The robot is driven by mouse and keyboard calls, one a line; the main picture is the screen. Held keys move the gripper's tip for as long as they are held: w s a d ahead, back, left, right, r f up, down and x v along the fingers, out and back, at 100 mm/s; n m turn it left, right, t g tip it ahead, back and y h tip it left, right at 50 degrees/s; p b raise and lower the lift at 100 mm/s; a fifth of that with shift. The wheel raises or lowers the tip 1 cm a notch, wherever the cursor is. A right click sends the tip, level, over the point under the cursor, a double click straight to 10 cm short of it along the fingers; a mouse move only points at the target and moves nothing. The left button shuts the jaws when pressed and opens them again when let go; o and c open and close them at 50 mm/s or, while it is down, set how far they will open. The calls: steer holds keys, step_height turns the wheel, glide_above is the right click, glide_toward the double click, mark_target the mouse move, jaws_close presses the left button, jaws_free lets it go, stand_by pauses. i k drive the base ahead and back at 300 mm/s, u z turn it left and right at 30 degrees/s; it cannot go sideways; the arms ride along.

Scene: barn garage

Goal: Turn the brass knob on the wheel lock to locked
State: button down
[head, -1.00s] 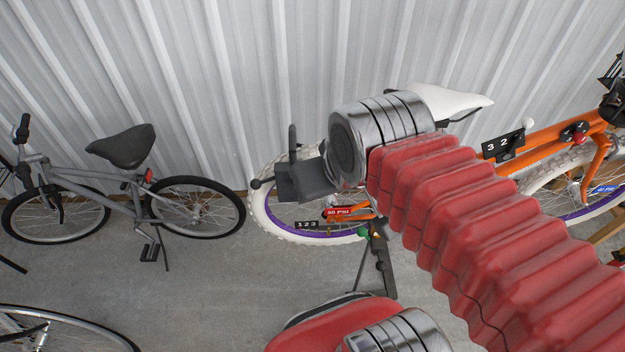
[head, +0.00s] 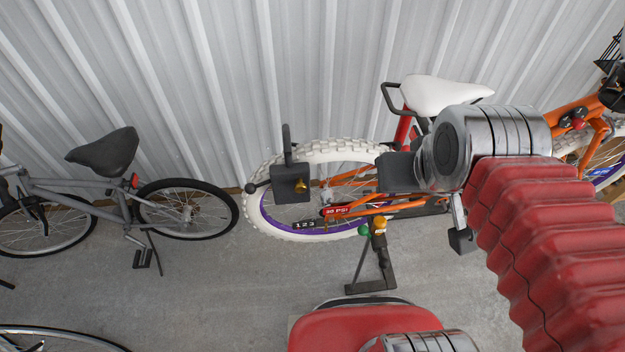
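The wheel lock (head: 285,187) is a dark square box with an upright shackle and a ball-ended bar on its left. It sits at the left side of the orange bike's rear wheel, over the spokes. The small brass knob (head: 301,184) shows on the right part of its face; its exact setting is too small to read. My gripper (head: 392,172) is a dark block at the end of my red-sleeved arm, to the right of the lock and apart from it. Its fingers cannot be made out, and it appears to hold nothing.
The orange bike has a white saddle (head: 440,95) and a white tyre (head: 330,150). A dark stand (head: 375,280) is below the wheel. A grey bike (head: 110,190) is at left, another wheel at lower left. A corrugated wall is behind; the floor between the bikes is clear.

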mark_target(299, 186)
steer(key=z, duration=0.65)
steer(key=k, duration=1.3)
steer(key=u, duration=0.75)
steer(key=i, duration=1)
steer(key=u, duration=0.05)
